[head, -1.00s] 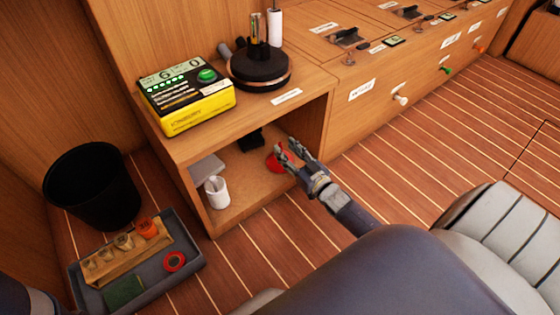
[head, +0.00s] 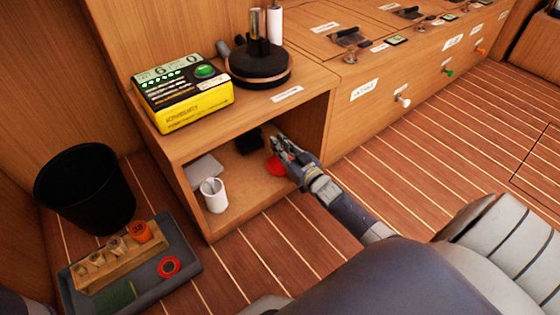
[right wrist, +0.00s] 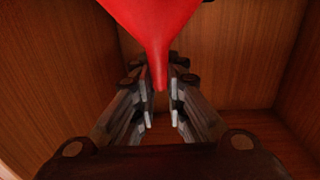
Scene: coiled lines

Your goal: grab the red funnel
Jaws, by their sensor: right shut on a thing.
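The red funnel (head: 275,166) is inside the open wooden cubby under the shelf, partly hidden behind my right gripper (head: 283,146). In the right wrist view the funnel (right wrist: 155,25) fills the top middle, its wide cone up and its narrow spout pointing down between the two fingers. My right gripper (right wrist: 159,85) is shut on the funnel's spout, with a finger on each side of it. My left gripper is not in view; only a bit of my left arm shows at the lower left edge of the head view.
A white mug (head: 214,195), a grey flat item (head: 203,168) and a small black object (head: 249,141) share the cubby (head: 250,190). A yellow device (head: 183,95) stands on top. A black bin (head: 86,190) and a grey tray (head: 190,272) stand on the floor at left.

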